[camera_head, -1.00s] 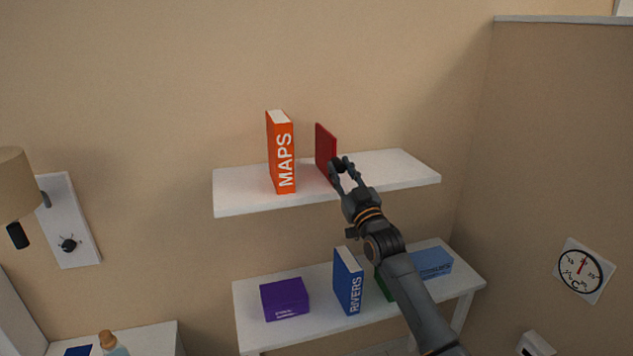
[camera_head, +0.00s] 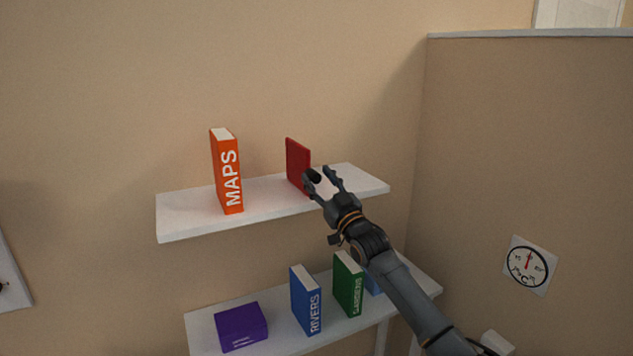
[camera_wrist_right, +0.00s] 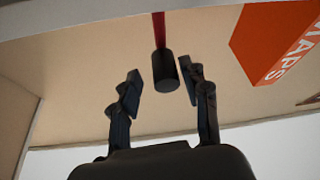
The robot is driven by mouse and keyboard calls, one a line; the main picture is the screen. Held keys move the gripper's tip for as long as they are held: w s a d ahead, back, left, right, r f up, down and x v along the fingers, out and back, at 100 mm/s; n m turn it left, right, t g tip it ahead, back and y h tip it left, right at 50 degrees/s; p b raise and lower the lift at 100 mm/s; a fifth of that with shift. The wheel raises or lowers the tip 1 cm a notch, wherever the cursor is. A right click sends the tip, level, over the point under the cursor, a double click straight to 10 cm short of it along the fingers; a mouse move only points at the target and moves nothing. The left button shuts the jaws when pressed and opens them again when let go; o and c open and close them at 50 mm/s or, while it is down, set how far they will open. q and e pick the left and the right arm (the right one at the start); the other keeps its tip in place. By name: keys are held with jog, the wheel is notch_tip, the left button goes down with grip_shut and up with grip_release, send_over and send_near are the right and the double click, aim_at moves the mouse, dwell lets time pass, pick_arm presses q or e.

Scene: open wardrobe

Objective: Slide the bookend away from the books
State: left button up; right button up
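The red bookend (camera_head: 298,166) stands upright on the upper shelf (camera_head: 180,218), to the right of the orange MAPS book (camera_head: 226,172), with a clear gap between them. A black cylindrical knob (camera_wrist_right: 165,69) sticks out from the bookend toward me. My right gripper (camera_head: 325,180) is at the front of the bookend, slightly to its right. In the wrist view its fingers (camera_wrist_right: 162,82) are apart, with the knob between or just beyond their tips; no grip shows. The MAPS book stands upright and also shows in the wrist view (camera_wrist_right: 270,38). My left gripper is not in view.
Below, a lower shelf holds a purple box (camera_head: 242,327), a blue RIVERS book (camera_head: 305,300), a green book (camera_head: 348,285) and a light blue box partly behind my arm. A side wall with a round dial (camera_head: 529,264) stands at right. The upper shelf's right end is clear.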

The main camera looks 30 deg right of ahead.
jog(key=shift+s+a+f, duration=0.1)
jog(key=shift+s+f, duration=0.25)
jog(key=shift+s, duration=0.15)
jog(key=v, duration=1.1)
jog(key=shift+r, duration=0.1)
